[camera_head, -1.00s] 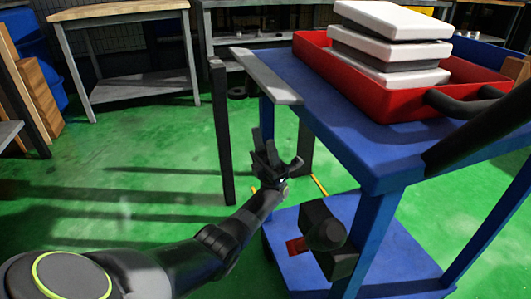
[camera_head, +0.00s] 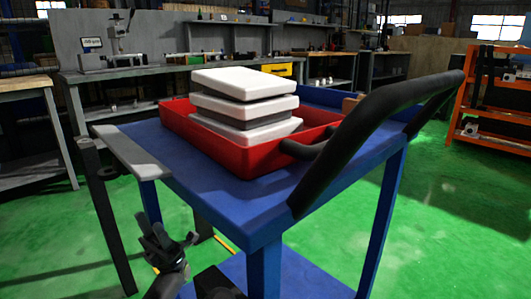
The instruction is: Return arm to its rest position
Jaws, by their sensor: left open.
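My left gripper (camera_head: 168,243) is open and empty at the lower left, its fingers pointing up. It is in front of and below the near left edge of the blue cart (camera_head: 240,200), apart from the cart's top. My left forearm runs down out of the bottom edge of the view. My right gripper does not show.
A red tray (camera_head: 208,146) with stacked white and grey blocks (camera_head: 246,103) sits on the cart. A black handle (camera_head: 375,125) rises at its right. Workbenches (camera_head: 158,75) line the back, and an orange rack (camera_head: 480,98) stands right. Green floor (camera_head: 440,220) is clear at right.

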